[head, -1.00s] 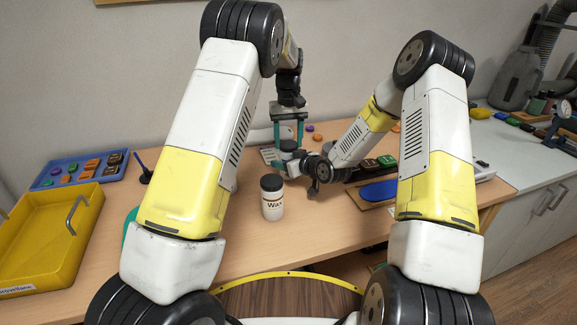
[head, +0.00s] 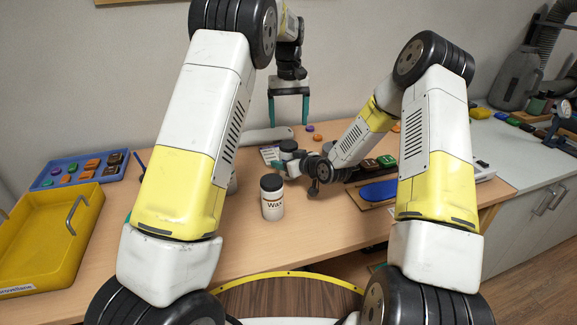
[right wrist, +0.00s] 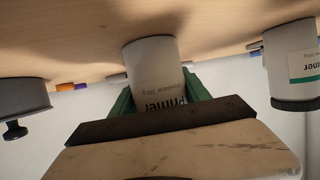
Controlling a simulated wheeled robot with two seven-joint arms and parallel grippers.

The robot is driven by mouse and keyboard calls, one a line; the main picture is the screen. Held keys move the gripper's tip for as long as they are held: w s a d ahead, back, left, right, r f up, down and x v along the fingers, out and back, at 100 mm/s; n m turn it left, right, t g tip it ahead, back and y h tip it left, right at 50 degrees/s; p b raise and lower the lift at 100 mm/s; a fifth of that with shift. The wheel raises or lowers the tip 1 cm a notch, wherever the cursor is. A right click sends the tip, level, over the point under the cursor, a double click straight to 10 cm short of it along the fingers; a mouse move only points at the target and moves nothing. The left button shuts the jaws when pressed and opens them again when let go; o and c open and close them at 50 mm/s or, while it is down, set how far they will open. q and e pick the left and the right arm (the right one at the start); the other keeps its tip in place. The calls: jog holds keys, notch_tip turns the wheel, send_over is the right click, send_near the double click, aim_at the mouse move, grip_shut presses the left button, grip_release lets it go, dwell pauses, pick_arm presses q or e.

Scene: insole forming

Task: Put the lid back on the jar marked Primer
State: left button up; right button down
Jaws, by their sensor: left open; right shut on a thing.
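The jar marked Primer is white and stands on the table between the green fingers of my right gripper (right wrist: 158,88). The right wrist view shows the jar (right wrist: 153,65) upside down, with its top hidden behind the gripper. In the head view my right gripper (head: 283,164) is low at the jar, mostly hidden by its own wrist. A dark round lid (head: 288,145) shows on top there, looking level; how well it is seated I cannot tell. My left gripper (head: 289,119) is open and empty, fingers down, clear above the lid.
A Wax jar (head: 272,205) with a black lid stands in front. Another dark-lidded white jar (right wrist: 294,65) shows in the right wrist view. A yellow tray (head: 50,245) and blue tray (head: 48,181) lie left. A blue insole shape (head: 379,191) lies right.

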pick_arm(q)
jog(key=shift+r, duration=2.15)
pick_arm(e)
jog(key=shift+c, duration=2.2)
grip_release()
jog(key=v, duration=0.7)
jog(key=shift+s+d+r, duration=0.2)
jog(key=shift+s+d, duration=0.05)
jog(key=shift+s, duration=0.05)
